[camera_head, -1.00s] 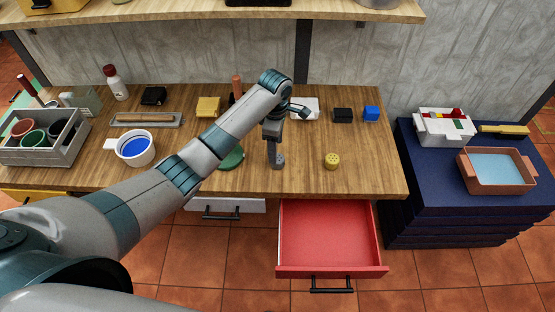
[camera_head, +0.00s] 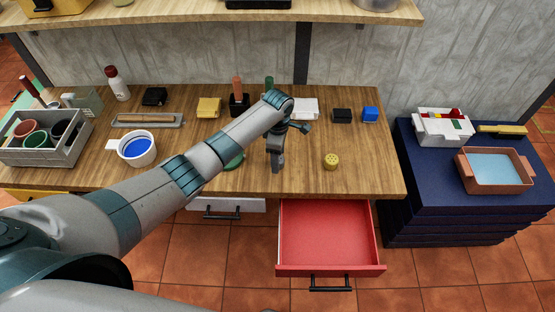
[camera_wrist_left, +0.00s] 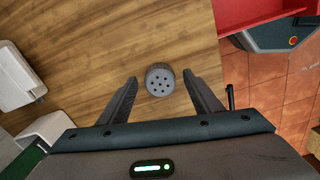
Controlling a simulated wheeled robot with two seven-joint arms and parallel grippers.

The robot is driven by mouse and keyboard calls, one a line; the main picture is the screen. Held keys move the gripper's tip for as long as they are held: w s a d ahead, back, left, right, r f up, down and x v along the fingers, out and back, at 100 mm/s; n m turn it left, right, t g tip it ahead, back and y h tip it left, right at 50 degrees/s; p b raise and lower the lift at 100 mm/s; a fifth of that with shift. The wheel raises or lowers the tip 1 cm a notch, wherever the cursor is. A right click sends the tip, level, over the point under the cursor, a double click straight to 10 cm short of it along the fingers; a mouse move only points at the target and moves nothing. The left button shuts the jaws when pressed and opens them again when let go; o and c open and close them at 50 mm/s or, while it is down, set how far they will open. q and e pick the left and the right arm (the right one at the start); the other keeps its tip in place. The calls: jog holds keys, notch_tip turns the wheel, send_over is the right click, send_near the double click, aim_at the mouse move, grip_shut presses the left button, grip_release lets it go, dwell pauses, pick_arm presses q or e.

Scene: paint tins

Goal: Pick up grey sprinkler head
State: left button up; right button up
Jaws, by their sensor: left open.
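The grey sprinkler head (camera_wrist_left: 160,80) is a round grey piece with dark holes in its top, standing on the wooden table. In the left wrist view it lies between the tips of my left gripper (camera_wrist_left: 160,92), whose fingers are spread on either side with gaps to it. In the head view my left gripper (camera_head: 277,163) points down at the table near its front edge and hides the sprinkler head. I cannot tell its exact height over the table. My right gripper is not in view.
A yellow sprinkler head (camera_head: 331,161) stands to the right on the table (camera_head: 370,180). The open red drawer (camera_head: 328,232) juts out below the front edge. A green round item (camera_head: 234,161) and a white cup with blue (camera_head: 136,149) stand to the left.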

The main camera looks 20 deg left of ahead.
pick_arm(q)
jog(key=shift+f, duration=0.7)
jog(key=shift+c, duration=0.7)
jog(key=c, duration=1)
jog(key=shift+r, duration=0.75)
notch_tip(320, 180, up, 3)
jog(key=shift+f+b, duration=0.2)
jog(key=shift+b, duration=0.4)
jog(key=d+r+b, duration=0.1)
jog(key=d+r, duration=0.2)
jog(key=d, duration=0.2)
jog(key=s+d+r+b, duration=0.1)
jog(key=d+r+b, duration=0.1)
jog(key=d+r, duration=0.2)
jog(key=shift+d, duration=1.25)
